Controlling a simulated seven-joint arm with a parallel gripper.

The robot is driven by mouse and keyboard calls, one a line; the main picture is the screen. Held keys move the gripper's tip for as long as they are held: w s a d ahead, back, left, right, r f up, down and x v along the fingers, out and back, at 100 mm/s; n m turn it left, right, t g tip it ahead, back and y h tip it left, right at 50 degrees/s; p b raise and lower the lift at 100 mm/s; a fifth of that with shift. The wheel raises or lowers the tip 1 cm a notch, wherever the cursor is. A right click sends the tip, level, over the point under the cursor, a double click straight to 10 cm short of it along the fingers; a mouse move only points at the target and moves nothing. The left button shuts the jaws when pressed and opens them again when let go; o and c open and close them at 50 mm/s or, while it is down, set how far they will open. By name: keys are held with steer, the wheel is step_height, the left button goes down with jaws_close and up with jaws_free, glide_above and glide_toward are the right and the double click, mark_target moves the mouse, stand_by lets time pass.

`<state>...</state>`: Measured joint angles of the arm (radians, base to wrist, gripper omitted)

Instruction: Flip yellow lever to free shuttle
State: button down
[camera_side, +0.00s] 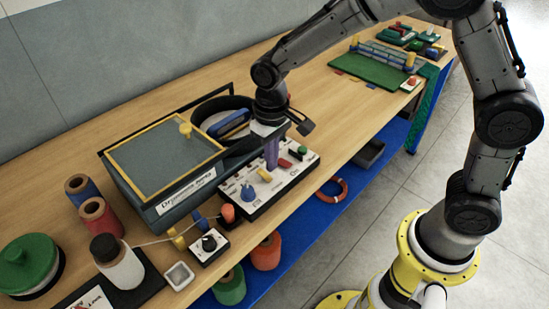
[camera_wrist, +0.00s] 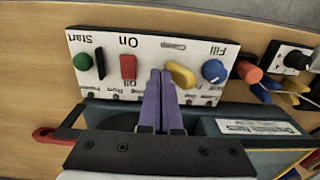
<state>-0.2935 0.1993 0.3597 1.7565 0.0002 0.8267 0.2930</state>
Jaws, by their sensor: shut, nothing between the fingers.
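The yellow lever (camera_side: 264,174) is on a white control panel (camera_side: 285,189) on the bench. In the wrist view the yellow lever (camera_wrist: 180,74) lies slanted between a red switch (camera_wrist: 128,68) and a blue knob (camera_wrist: 213,71). My gripper (camera_side: 272,167) points down over the panel, its purple fingers close beside the lever. In the wrist view my gripper (camera_wrist: 160,73) is shut and empty, with its fingertips just left of the lever. I cannot tell whether they touch it. I cannot make out a shuttle.
The panel also carries a green button (camera_wrist: 82,61) and a black switch (camera_wrist: 100,63). A dark box with a yellow-framed lid (camera_side: 165,155) stands close behind it. An orange knob (camera_side: 227,212) and a small black-knob box (camera_side: 208,243) are at its left.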

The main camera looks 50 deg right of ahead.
step_height(320, 180, up, 7)
steer(key=d, duration=0.1)
stand_by(1.0)
steer(key=shift+d, duration=0.15)
